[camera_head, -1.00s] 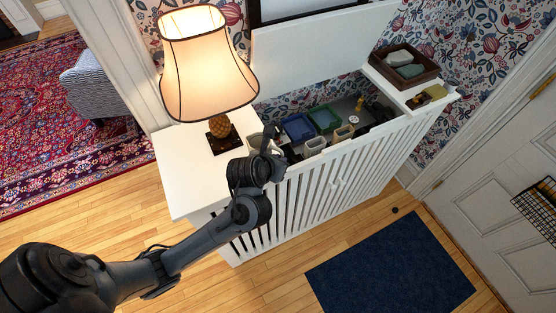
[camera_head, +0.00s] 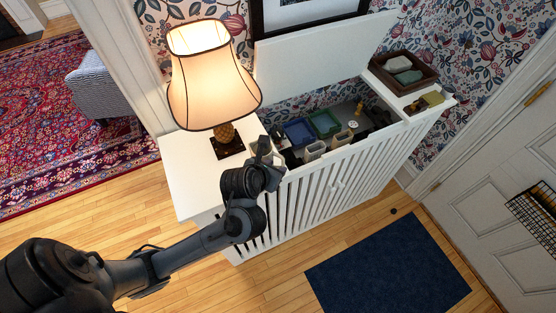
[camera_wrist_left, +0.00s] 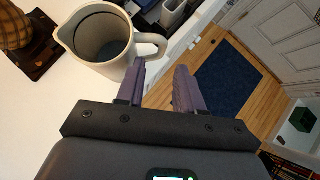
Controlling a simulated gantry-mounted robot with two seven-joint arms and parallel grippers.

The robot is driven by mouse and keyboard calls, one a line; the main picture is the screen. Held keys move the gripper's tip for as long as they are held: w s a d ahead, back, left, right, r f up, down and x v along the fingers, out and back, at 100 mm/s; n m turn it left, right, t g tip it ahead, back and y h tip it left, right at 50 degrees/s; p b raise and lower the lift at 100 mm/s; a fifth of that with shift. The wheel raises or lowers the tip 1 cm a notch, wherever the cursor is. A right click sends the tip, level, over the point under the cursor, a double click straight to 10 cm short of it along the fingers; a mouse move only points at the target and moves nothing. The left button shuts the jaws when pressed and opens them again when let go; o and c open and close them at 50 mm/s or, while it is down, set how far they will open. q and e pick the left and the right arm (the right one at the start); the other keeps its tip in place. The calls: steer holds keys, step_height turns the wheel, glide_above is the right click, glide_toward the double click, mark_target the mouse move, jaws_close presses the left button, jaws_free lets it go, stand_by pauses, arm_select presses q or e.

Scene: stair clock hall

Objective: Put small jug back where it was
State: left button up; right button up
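The small jug (camera_wrist_left: 98,42) is pale grey with a spout and a loop handle. In the left wrist view it stands upright on the white cabinet top (camera_wrist_left: 30,115), its handle facing right. My left gripper (camera_wrist_left: 160,72) is open, its two purple fingers apart, with nothing held between them. The left fingertip is close to the jug's handle; I cannot tell if they touch. In the head view my left gripper (camera_head: 270,143) is over the cabinet top beside the lamp, and my arm mostly hides the jug. My right gripper is not in view.
A lit lamp (camera_head: 208,85) stands close to the gripper. The open cabinet compartment holds a blue tray (camera_head: 299,131), a green tray (camera_head: 324,123) and several small items. A raised white lid (camera_head: 320,60) stands behind it. A wooden tray (camera_head: 381,73) is at the right end.

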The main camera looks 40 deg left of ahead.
arm_select(q)
steer(key=s+d+r+m+p, duration=0.2)
steer(key=s+r+m+p, duration=0.2)
steer(key=s+r+p, duration=0.15)
steer(key=s+d+f+m+g, duration=0.1)
steer(key=s+m, duration=0.3)
steer(key=m, duration=0.8)
steer(key=s+d+f+m+g+h, duration=0.1)
steer(key=s+d+f+m+g, duration=0.1)
steer(key=m, duration=1)
steer(key=s+d+f+m+g+h, duration=0.1)
steer(key=s+f+m, duration=0.3)
steer(key=m, duration=0.7)
steer(key=s+g, duration=0.1)
steer(key=s, duration=0.1)
steer(key=shift+s+d+m, duration=0.2)
steer(key=shift+s+m, duration=0.15)
steer(key=shift+m, duration=0.05)
step_height(320, 180, up, 15)
steer(key=p, duration=1.5)
